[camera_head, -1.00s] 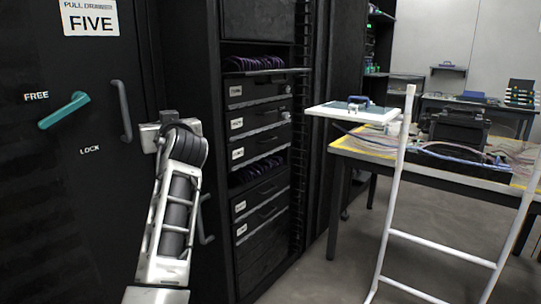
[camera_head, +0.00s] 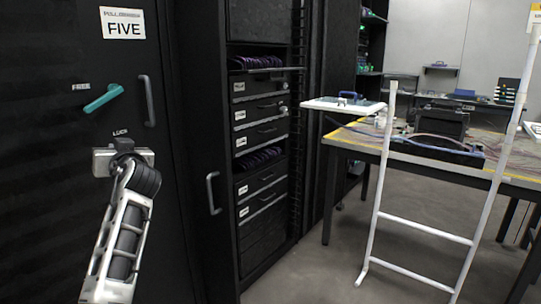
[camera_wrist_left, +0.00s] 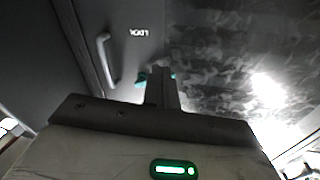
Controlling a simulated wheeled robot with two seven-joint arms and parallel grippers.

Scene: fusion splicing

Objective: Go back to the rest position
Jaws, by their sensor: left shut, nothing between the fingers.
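My left gripper (camera_head: 123,143) is in front of the black cabinet door in the head view, below the teal lever (camera_head: 102,98). Its arm comes up from the lower left. In the left wrist view the gripper's fingers (camera_wrist_left: 163,88) are together with nothing between them, and a bit of teal shows on both sides behind them. I cannot tell how far they are from the door. My right gripper is in neither view.
The door has a grey handle (camera_head: 150,101); an open-fronted rack (camera_head: 262,150) stands beside it. At right are a white ladder-like frame (camera_head: 428,228) and a workbench (camera_head: 350,150) with a small white platform (camera_head: 343,106). Grey floor shows between rack and frame.

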